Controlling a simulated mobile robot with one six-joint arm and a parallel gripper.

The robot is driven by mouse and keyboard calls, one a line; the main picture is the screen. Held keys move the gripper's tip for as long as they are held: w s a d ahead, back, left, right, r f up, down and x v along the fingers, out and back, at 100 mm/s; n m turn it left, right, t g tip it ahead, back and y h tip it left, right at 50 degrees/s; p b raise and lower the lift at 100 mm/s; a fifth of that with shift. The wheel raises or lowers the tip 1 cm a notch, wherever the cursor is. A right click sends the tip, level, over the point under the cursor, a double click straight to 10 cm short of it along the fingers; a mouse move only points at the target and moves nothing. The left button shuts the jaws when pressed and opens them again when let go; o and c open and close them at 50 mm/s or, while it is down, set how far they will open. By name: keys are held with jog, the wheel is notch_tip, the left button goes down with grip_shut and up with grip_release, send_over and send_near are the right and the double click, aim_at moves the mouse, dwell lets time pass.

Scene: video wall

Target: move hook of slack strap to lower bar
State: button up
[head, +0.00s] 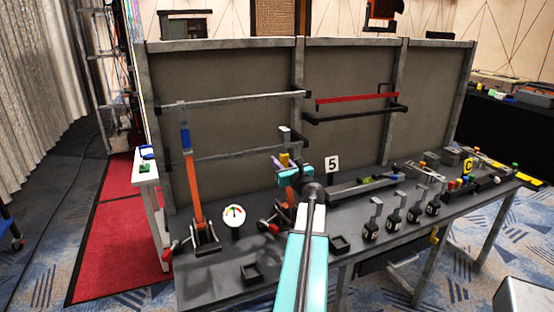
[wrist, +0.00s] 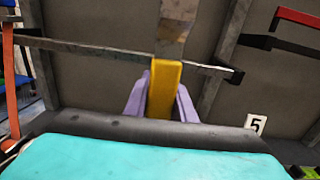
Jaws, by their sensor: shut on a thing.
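My gripper (wrist: 161,98) is shut on a yellow block (wrist: 164,88), seen between its purple fingers in the wrist view. A grey metal piece (head: 285,134), which looks like the hook, stands above the yellow block in the head view. In both views the block overlaps or lies close to the lower bar (head: 224,154), also in the wrist view (wrist: 95,47); I cannot tell whether the hook touches it. The upper bar (head: 245,97) is above. The slack strap below the hook is mostly hidden by my arm.
An orange and blue strap (head: 194,185) runs tight from the upper bar to a ratchet at left. A red bar (head: 350,98) is on the right panel. A dial (head: 234,214), a "5" sign (head: 332,163) and padlock-like blocks (head: 396,221) stand on the bench.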

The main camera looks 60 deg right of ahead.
notch_tip(320, 180, down, 9)
jog(key=s+b, duration=0.3)
jog(key=b, duration=0.3)
jog(key=shift+d+r+m, duration=0.2)
jog(key=shift+d+m, duration=0.1)
jog(key=shift+w+d, duration=0.15)
jog(key=shift+w, duration=0.05)
jog(key=f+b+x, duration=0.2)
jog(key=b+x, duration=0.1)
jog(key=x, duration=1.1)
jog(key=shift+d+f, duration=0.35)
dwell(1.7)
jog(key=o, duration=1.1)
jog(key=shift+c, duration=0.2)
